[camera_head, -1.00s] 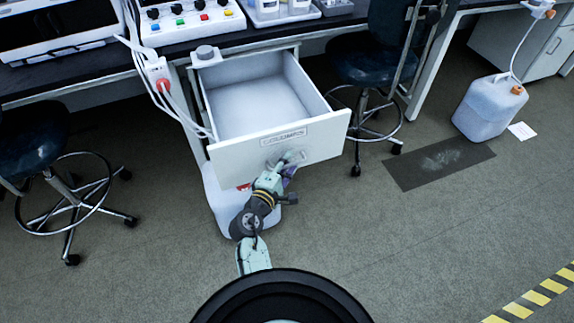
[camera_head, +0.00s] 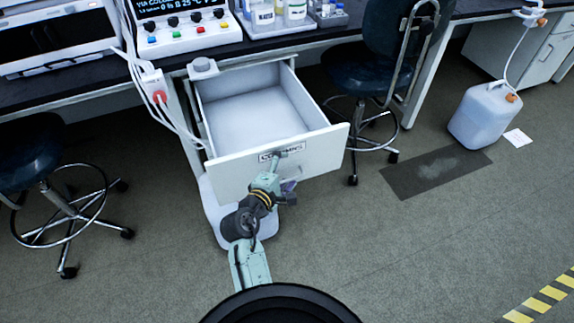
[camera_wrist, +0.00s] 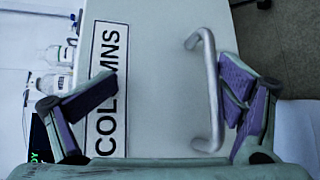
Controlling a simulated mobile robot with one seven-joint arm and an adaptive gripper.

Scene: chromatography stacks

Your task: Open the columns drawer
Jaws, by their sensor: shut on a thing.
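The white columns drawer (camera_head: 235,178) stands far out from under the bench, its inside empty. Its front carries a COLUMNS label (camera_wrist: 107,85), partly covered by my gripper in the head view. The grey bar handle (camera_wrist: 212,90) shows in the wrist view, to the right of the label. My gripper (camera_wrist: 170,92) is at the drawer front with its fingers on either side of the handle. The right finger is close against the bar; the left finger lies over the label, with a visible gap to the bar. In the head view my gripper hides the handle.
A dark stool (camera_head: 372,75) stands right of the drawer and another stool (camera_head: 45,180) to the left. White cables (camera_head: 160,95) hang beside the drawer. A white jug (camera_head: 230,215) sits below it.

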